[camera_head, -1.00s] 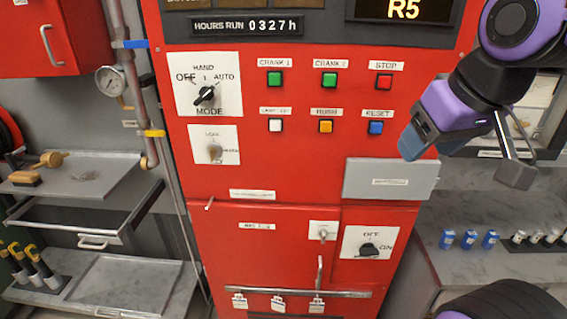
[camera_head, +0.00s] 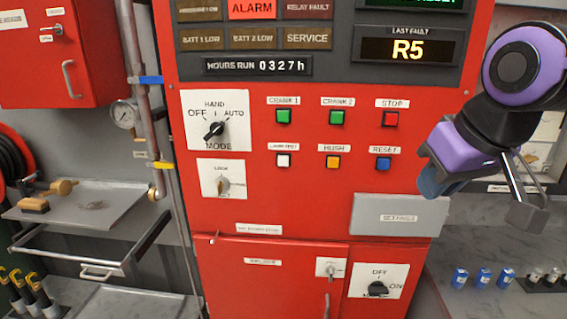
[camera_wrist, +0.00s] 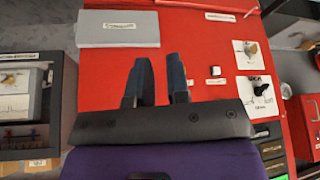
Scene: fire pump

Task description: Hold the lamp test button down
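My gripper (camera_head: 482,198) is at the right of the panel in the head view, clear of the button. Its two fingers are apart with nothing seen between them (camera_wrist: 160,75). The wrist view hides the other buttons behind my gripper.
Green, green and red buttons are above. The mode knob (camera_head: 214,131) is at the left. A grey settings box (camera_head: 398,215) sits below right. ALARM (camera_head: 252,9) is lit.

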